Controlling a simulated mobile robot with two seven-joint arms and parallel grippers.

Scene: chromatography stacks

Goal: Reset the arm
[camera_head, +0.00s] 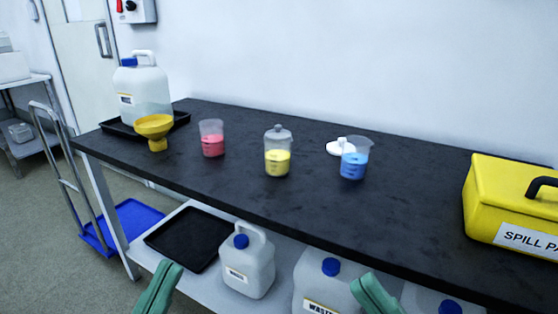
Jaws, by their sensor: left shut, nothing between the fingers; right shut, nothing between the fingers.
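My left gripper (168,272) shows as green fingers at the bottom edge, left of centre. It is shut and empty, in front of the bench's lower shelf. My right gripper (368,282) shows as green fingers at the bottom edge, right of centre. It is also shut and empty, and overlaps the waste jugs in the picture. Neither gripper appears to hold anything. The rest of both arms is out of view.
The dark bench (330,215) holds a white jug (146,92) in a black tray, a yellow funnel (155,128), beakers of red (212,142), yellow (277,160) and blue (354,165) liquid, a white lid (334,148) and a yellow spill case (500,205). Waste jugs (247,268) stand below.

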